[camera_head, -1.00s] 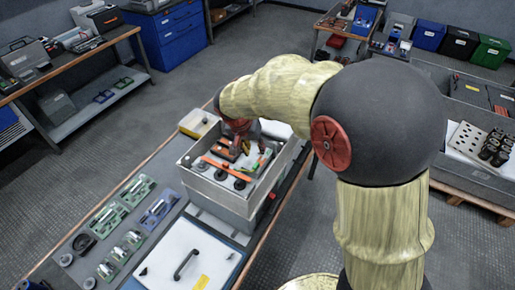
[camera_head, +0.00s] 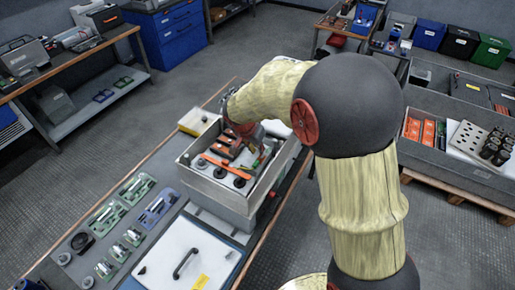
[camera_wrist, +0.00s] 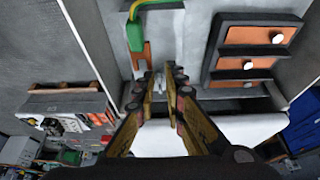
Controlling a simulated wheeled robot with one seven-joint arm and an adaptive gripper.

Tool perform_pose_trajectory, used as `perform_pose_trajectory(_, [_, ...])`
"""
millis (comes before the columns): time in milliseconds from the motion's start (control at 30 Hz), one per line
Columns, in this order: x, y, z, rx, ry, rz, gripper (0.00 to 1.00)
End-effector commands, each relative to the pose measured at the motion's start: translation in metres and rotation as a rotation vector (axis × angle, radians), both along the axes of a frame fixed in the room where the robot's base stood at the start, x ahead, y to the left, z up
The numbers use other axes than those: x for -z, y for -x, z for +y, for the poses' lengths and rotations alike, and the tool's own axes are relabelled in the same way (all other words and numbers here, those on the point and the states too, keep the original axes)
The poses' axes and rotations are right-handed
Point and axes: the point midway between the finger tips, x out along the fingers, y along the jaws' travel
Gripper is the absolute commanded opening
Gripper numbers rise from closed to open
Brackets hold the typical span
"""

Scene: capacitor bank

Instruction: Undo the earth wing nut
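My gripper (camera_wrist: 163,78) reaches forward in the wrist view, its two fingertips a narrow gap apart. A small silvery part, seemingly the earth wing nut (camera_wrist: 157,80), shows between or just behind the tips; contact is not clear. Beside it a copper-coloured strip (camera_wrist: 146,56) runs up to a green cable end (camera_wrist: 135,36) with a yellow-green earth cable (camera_wrist: 160,6). In the head view my gripper is over the far part of the grey open box (camera_head: 208,184), mostly hidden by my arm, and the wing nut cannot be made out.
A dark-framed block with orange-brown panels and white knobs (camera_wrist: 250,62) stands right of the fingers. In the head view an orange bar (camera_head: 222,164) lies across the box.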

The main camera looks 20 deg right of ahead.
Motion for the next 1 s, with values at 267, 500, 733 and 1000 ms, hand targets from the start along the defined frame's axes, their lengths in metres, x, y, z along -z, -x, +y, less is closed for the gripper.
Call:
perform_pose_trajectory(267, [0.0011,-0.0004,-0.0006,0.0,0.0,0.0,0.11])
perform_pose_trajectory(500, [0.0012,-0.0003,-0.0005,0.0,0.0,0.0,0.0])
perform_pose_trajectory(733, [0.0011,-0.0004,-0.0004,0.0,0.0,0.0,0.0])
perform_pose_trajectory(1000, [0.0013,0.0003,-0.0012,-0.025,0.0,0.001,0.0])
